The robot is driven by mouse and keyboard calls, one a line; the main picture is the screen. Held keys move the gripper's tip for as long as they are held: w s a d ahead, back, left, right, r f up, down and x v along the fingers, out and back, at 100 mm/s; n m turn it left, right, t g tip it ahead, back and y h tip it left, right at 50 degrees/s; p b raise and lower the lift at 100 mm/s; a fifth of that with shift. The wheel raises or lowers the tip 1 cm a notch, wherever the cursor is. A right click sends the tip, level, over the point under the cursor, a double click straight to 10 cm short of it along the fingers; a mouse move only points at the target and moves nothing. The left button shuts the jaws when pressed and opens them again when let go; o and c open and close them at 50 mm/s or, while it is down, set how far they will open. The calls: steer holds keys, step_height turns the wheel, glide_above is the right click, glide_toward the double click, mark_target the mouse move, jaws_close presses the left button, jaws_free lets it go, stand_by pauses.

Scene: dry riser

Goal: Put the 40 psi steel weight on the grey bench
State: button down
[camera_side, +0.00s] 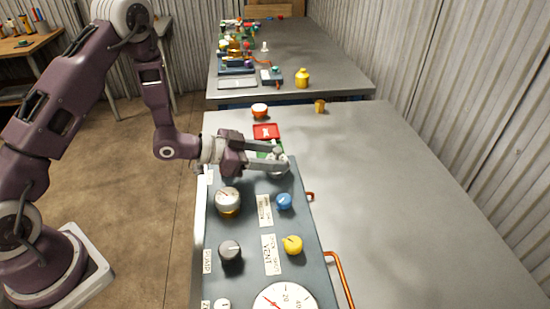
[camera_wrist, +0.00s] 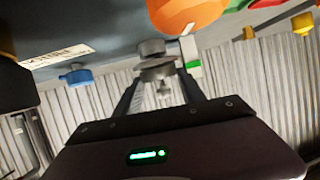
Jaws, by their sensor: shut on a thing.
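A small silver-grey steel weight (camera_side: 279,168) with a round knob is at the far end of the dark panel (camera_side: 252,225). My gripper (camera_side: 281,160) is shut on it, with a finger on each side. In the wrist view the weight (camera_wrist: 158,70) sits between the fingertips (camera_wrist: 160,82), and a grey disc shows against it. I cannot tell whether the weight rests on something or hangs just clear. No psi marking on it is readable. The grey bench (camera_side: 400,210) lies bare to the right of the panel.
The panel carries a white-and-brass cylinder (camera_side: 228,199), blue knob (camera_side: 284,201), yellow knob (camera_side: 292,245), black knob (camera_side: 230,251) and dial gauge (camera_side: 284,299). A copper pipe (camera_side: 341,279) runs along its right edge.

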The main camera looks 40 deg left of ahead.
step_height(320, 180, up, 9)
steer(key=s+a+r+n+t+y, duration=0.2)
steer(key=s+a+r+n+y, duration=0.25)
steer(key=a, duration=0.55)
steer(key=w+a+f+m+g+h, duration=0.35)
steer(key=w+f+m+h, duration=0.2)
steer(key=w, duration=0.25)
steer(key=f+m+h, duration=0.1)
steer(key=f, duration=0.4)
steer(key=a+f+m+g+h, duration=0.1)
steer(key=f, duration=0.4)
steer(key=f+m+g+h, duration=0.1)
steer(key=f, duration=0.5)
steer(key=shift+a+f+m, duration=0.1)
steer(key=shift+a+m, duration=0.15)
steer(key=shift+m, duration=0.05)
